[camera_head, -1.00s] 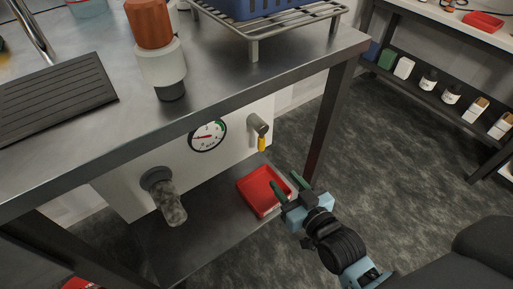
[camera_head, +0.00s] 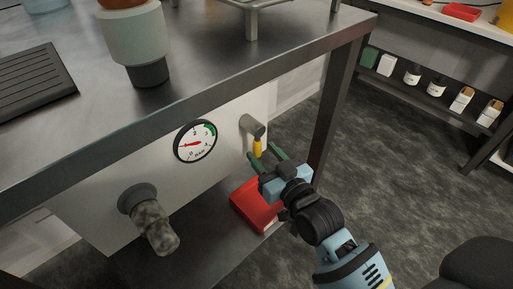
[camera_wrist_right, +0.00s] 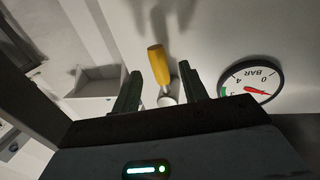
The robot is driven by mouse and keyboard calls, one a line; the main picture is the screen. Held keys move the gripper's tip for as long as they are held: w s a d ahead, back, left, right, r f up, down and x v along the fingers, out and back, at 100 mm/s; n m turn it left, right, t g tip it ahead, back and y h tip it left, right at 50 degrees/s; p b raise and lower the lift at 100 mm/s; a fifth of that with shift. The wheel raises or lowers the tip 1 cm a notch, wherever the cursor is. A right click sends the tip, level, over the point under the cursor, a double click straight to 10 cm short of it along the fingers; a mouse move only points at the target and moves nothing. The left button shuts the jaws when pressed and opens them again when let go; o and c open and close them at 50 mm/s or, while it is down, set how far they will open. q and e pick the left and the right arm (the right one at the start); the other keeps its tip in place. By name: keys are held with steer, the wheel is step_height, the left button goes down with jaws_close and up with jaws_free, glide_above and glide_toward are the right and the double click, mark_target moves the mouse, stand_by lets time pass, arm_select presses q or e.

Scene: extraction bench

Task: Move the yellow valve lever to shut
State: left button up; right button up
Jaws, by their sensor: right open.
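The yellow valve lever (camera_head: 257,148) hangs down from a grey valve stub (camera_head: 252,126) on the white panel under the bench. In the right wrist view the lever (camera_wrist_right: 158,64) shows between my two green fingers, with its grey pivot (camera_wrist_right: 167,101) below it. My right gripper (camera_head: 265,157) is open and empty, just below and in front of the lever in the head view. Whether the fingers reach around the lever or stop short of it, I cannot tell. My left gripper is not in view.
A pressure gauge (camera_head: 195,142) sits left of the valve; it also shows in the wrist view (camera_wrist_right: 252,82). A hose stub (camera_head: 152,222) sticks out lower left. A red tray (camera_head: 250,207) lies below my gripper. The bench leg (camera_head: 334,110) stands to the right.

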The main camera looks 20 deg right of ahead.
mark_target(260, 150)
steer(key=shift+w+a+b, duration=0.15)
steer(key=shift+w+b, duration=0.1)
steer(key=shift+w, duration=0.65)
steer(key=shift+w+a+b, duration=0.15)
steer(key=shift+w+b, duration=0.05)
steer(key=shift+w, duration=0.7)
jaws_close()
